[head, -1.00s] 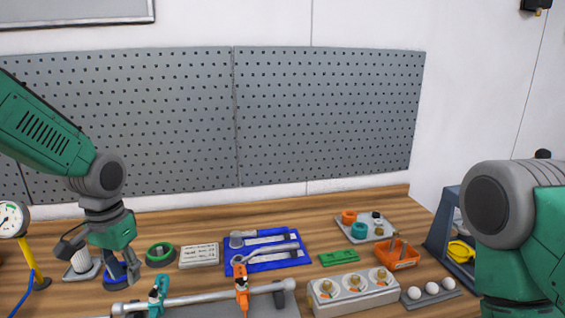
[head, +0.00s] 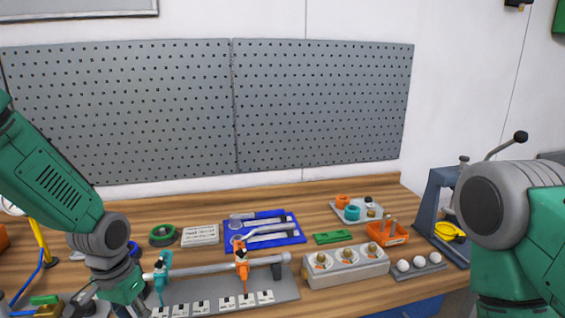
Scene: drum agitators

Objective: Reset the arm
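My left arm comes in from the left, and its gripper (head: 135,308) is low at the left front of the workbench, beside the left end of a grey rail fixture. The fingertips run off the bottom edge, so I cannot tell how far apart they are or whether they hold anything. My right arm stands at the right edge of the head view. Its green and grey links show, but its gripper is out of view.
The rail fixture (head: 205,266) carries a teal clamp (head: 161,275) and an orange clamp (head: 242,262). Behind it lie a blue tool tray (head: 230,243), a green ring (head: 162,235) and an orange bin (head: 388,240). A grey block with knobs (head: 348,274) and white balls (head: 403,265) stand right.

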